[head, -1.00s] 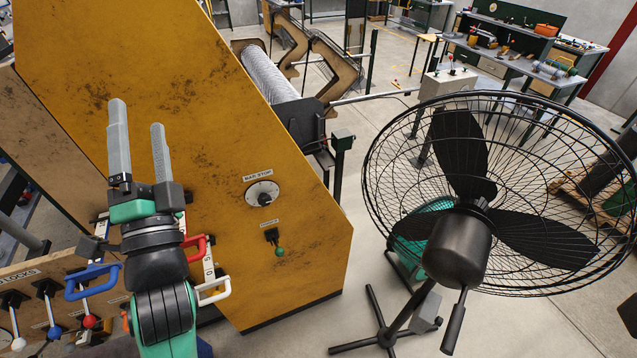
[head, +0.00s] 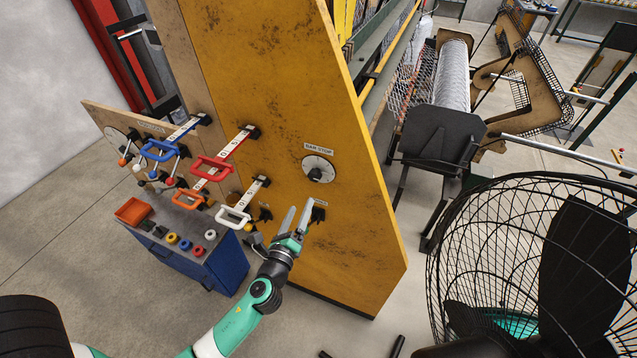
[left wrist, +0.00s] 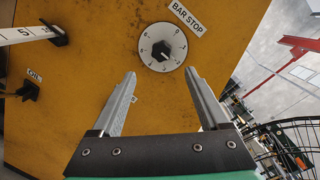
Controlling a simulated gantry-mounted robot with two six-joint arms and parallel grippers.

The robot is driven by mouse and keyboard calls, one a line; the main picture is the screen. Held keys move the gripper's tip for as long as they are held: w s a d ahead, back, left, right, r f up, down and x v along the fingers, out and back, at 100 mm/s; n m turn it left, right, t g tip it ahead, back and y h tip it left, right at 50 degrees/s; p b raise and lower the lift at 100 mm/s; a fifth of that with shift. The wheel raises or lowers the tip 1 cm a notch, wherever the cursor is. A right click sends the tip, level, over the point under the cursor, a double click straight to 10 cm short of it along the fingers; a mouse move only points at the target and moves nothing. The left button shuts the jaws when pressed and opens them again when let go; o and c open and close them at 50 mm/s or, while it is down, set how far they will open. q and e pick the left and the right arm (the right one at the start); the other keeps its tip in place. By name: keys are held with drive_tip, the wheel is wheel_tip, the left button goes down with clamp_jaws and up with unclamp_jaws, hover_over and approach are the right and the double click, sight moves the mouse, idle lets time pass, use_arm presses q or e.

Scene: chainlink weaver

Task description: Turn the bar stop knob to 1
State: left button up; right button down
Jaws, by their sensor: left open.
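The bar stop knob (head: 316,174) is a small black knob on a white round dial, under a "BAR STOP" label on the yellow panel (head: 260,95). In the left wrist view the knob (left wrist: 161,50) sits at the dial's middle, with numbers around the rim; I cannot surely read its setting. My left gripper (head: 298,209) is open and empty, just below the knob in the head view. In the left wrist view the gripper (left wrist: 160,73) has its fingers spread apart, with the dial beyond and between their tips. They look apart from the knob. My right gripper is not in view.
White (head: 243,203), red (head: 223,166) and blue (head: 170,146) handles stick out left of the dial. A small black switch (head: 318,215) sits below it. A caged fan (head: 540,270) stands at the right. A blue cabinet (head: 205,262) stands at the left.

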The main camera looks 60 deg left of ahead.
sight(313, 178)
use_arm(q)
drive_tip(key=x, duration=1.1)
drive_tip(key=shift+w+a+b, duration=0.15)
drive_tip(key=shift+w+b, duration=0.15)
clamp_jaws()
